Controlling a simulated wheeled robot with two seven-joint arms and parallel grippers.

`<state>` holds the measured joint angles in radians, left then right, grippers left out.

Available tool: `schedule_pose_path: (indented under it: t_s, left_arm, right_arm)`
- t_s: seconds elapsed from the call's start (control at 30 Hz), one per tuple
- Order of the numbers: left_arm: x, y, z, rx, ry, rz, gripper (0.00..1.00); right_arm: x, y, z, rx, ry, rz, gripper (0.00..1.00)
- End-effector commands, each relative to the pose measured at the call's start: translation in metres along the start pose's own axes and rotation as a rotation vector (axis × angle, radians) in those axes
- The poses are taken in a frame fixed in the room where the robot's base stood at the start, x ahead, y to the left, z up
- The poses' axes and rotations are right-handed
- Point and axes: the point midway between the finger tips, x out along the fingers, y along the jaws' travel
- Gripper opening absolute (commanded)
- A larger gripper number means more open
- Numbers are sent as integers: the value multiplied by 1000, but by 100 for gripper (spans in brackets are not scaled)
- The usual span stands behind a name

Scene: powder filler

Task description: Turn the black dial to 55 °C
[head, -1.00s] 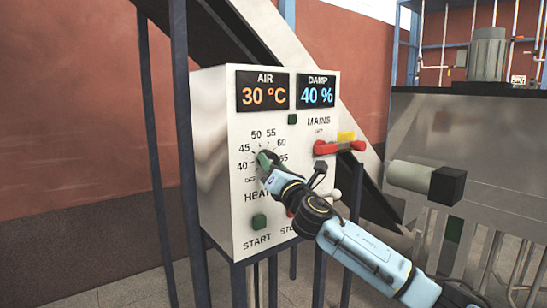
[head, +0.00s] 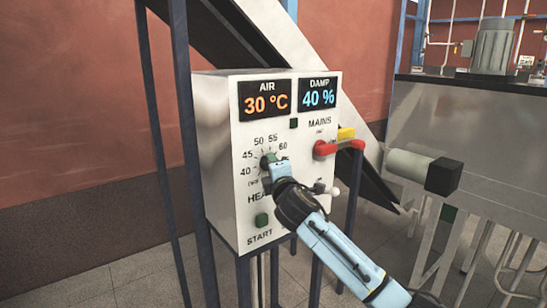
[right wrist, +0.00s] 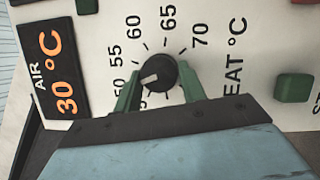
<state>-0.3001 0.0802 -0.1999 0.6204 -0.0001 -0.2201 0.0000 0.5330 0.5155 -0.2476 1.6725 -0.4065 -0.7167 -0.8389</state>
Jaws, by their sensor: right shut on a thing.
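The black dial (right wrist: 158,72) is on the white control panel, ringed by a printed scale that includes 50, 55, 60, 65 and 70. Its white mark points left and slightly down in the right wrist view, roughly toward the 50. My right gripper (right wrist: 160,82) has one green finger on each side of the dial and is shut on it. In the head view my right gripper (head: 270,165) covers most of the dial and part of its scale. My left gripper is not in view.
The air display (head: 265,98) reads 30 °C and the damp display (head: 317,94) reads 40 %. A red mains handle (head: 338,148) sticks out right of the dial. A green start button (head: 261,220) is below. A grey machine (head: 480,130) stands at the right.

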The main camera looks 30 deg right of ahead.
Motion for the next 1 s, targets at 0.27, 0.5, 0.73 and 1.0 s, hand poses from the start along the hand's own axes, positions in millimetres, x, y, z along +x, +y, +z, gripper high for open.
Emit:
schedule_pose_path:
  t_s: [0.27, 0.5, 0.73, 1.0]
  left_arm:
    - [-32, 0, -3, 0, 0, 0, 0]
    - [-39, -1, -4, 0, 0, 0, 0]
    - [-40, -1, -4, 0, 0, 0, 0]
    - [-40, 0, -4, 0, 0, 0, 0]
  right_arm:
    - [0, 6, 1, 242, -1, -99, 18]
    - [1, 6, 2, 426, -1, -174, 18]
    - [1, 6, 2, 550, -1, -226, 18]
    - [1, 6, 2, 624, 0, -256, 18]
